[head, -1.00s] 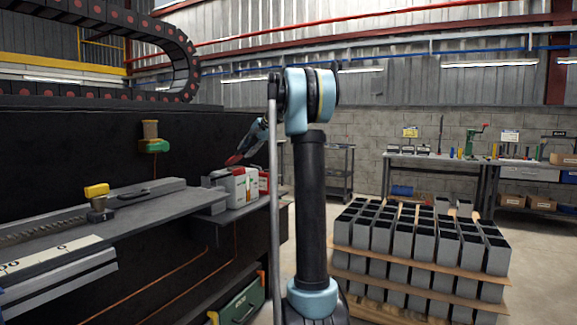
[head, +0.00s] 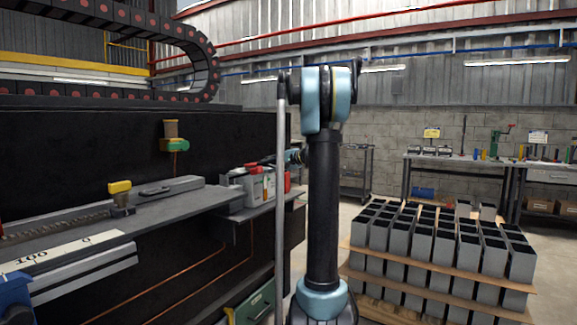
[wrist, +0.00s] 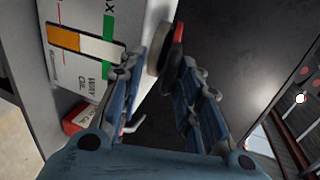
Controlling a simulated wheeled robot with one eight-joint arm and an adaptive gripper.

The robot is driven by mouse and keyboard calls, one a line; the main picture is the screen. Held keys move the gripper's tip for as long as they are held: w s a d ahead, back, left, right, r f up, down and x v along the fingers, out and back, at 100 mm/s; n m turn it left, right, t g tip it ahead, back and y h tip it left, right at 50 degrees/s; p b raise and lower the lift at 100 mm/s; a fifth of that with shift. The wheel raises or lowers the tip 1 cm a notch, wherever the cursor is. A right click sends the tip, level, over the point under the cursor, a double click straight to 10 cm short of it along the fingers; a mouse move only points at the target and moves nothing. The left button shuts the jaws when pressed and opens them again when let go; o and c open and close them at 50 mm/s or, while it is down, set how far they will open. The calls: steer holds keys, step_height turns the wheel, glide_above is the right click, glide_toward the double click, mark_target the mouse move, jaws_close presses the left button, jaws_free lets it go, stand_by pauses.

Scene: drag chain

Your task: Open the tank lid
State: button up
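The tank (head: 262,188) is a white box with a green and red label on the shelf at the centre-left of the head view. In the wrist view the tank (wrist: 84,75) fills the upper left, with orange and green label patches and "WAY OIL" lettering. A red and black disc, apparently the lid (wrist: 174,62), is tilted beside a pale round part; red also shows on the tank top in the head view. My gripper (wrist: 172,58) has its blue fingers either side of the disc, their tips apart. I cannot tell whether they press on it.
A red container (wrist: 82,118) sits beside the tank, low in the wrist view. A dark machine panel (head: 80,150) stands behind the shelf (head: 235,214).

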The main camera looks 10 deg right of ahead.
steer(key=f+v, duration=0.1)
steer(key=v, duration=1.2)
steer(key=shift+s+d, duration=0.25)
steer(key=shift+d, duration=0.05)
steer(key=shift+f, duration=0.1)
